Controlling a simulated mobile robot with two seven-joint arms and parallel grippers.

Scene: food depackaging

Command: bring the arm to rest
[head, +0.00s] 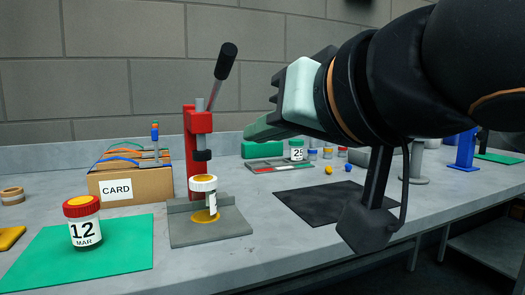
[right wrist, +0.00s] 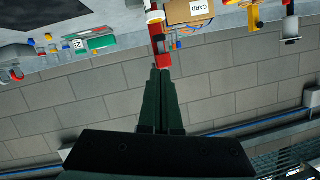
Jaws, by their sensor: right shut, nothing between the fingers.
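My right gripper (head: 258,128) is up in the air above the back of the table, its green fingers pointing left. My right arm comes in from the upper right. In the right wrist view the two dark green fingers (right wrist: 160,76) lie together, shut and empty. They point toward the red press (right wrist: 157,37), which is seen upside down there. In the head view the press (head: 198,140) stands left of the fingertips, apart from them. My left gripper is not in view.
A white jar (head: 203,184) sits under the press. A jar marked 12 MAR (head: 82,233) stands on a green mat (head: 135,263). A CARD box (head: 150,184) is behind. A black mat (head: 310,211) lies empty under my arm. A jar marked 25 (head: 297,150) stands farther back.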

